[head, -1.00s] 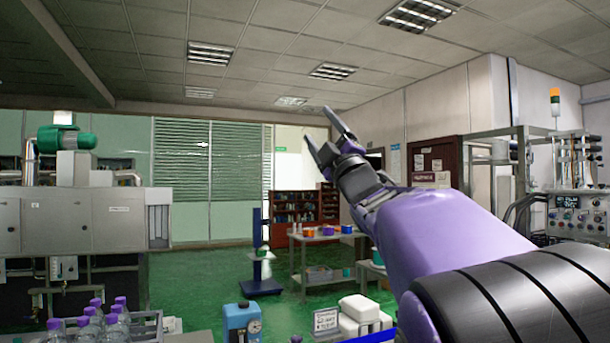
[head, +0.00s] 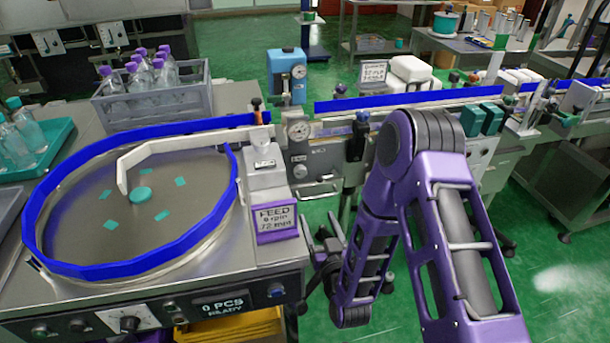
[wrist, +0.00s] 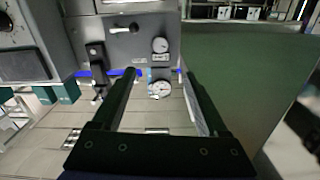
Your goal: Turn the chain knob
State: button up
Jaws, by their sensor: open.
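I can make out no label reading "chain", so I cannot tell which control is the chain knob. A grey metal panel (head: 322,160) beside the round feed table carries two round dials, an upper dial (head: 298,130) and a lower dial (head: 299,171), with a bar-like handle below. My gripper (head: 322,235) is low in front of this panel, partly hidden by my purple arm. In the wrist view my gripper (wrist: 159,74) has two separated black fingers with nothing between them. Past the tips are dials (wrist: 160,88) and a small lever-like control (wrist: 124,28) on a grey panel.
The round feed table (head: 90,215) has a blue rim and teal pieces. Its front edge bears a black-and-white knob (head: 130,323) and a "0 PCS READY" display (head: 221,304). A grey bottle crate (head: 150,106) stands behind. Green floor (head: 560,285) is open at right.

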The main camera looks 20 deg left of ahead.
aim_at(301, 174)
jog(key=x, duration=1.7)
jog(key=shift+w+b, duration=0.15)
jog(key=shift+b, duration=0.25)
grip_shut()
